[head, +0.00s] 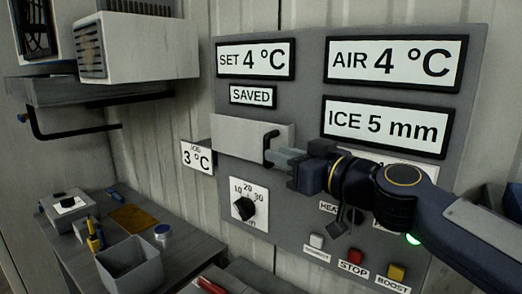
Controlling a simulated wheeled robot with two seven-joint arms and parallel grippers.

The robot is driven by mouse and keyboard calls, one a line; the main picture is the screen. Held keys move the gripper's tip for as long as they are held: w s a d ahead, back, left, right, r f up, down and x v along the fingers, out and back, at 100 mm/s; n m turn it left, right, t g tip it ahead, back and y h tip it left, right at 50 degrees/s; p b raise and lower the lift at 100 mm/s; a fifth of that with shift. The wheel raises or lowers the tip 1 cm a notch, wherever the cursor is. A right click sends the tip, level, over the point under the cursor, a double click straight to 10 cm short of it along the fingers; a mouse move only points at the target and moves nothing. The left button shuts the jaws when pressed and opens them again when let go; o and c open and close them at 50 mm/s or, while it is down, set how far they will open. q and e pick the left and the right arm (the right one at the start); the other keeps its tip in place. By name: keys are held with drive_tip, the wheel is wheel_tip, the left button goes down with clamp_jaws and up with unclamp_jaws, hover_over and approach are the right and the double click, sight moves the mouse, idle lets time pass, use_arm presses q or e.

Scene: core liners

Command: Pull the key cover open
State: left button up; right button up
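The key cover (235,134) is a flat grey plate on the left part of the control panel, below the SAVED label. A black bar handle (268,143) stands at its right end. My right gripper (277,158) comes in from the right, and its grey fingers are close together at the handle's lower part. They look shut on the handle, though the fingertips are partly hidden against it. Whatever is behind the cover is hidden. My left gripper is not in view.
The grey panel (310,60) carries SET, AIR and ICE displays, a dial (244,207), and white, red STOP (354,254) and yellow BOOST (397,272) buttons. A 3 °C sign (197,158) sits left of the cover. A bench (190,246) holds a grey bin (130,268).

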sight(260, 148)
drive_tip(key=shift+p+x, duration=0.6)
drive_tip(key=shift+x, duration=2.6)
drive_tip(key=shift+s+a, duration=0.1)
clamp_jaws()
